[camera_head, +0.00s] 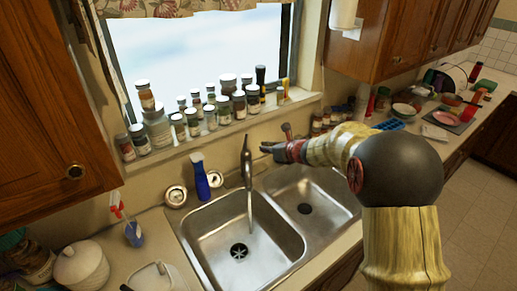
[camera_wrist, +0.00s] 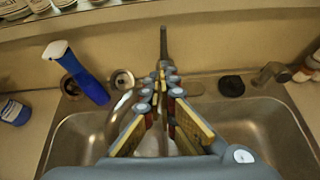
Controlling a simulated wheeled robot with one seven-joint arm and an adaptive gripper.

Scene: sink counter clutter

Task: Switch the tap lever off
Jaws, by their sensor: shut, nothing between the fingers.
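The metal tap (camera_head: 247,168) stands at the back of the double sink, between the two basins. Its thin lever (camera_head: 246,143) points up, and a pale stream, seemingly running water, falls from the spout into the left basin. My gripper (camera_head: 266,148) is shut and empty, just right of the lever in the head view. In the wrist view the lever (camera_wrist: 163,42) rises straight beyond my closed fingertips (camera_wrist: 161,72). The fingers hide most of the tap body there, and I cannot tell whether they touch it.
Several jars line the window sill (camera_head: 215,134) behind. The left basin (camera_head: 215,235) and right basin (camera_head: 325,195) look free of dishes.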

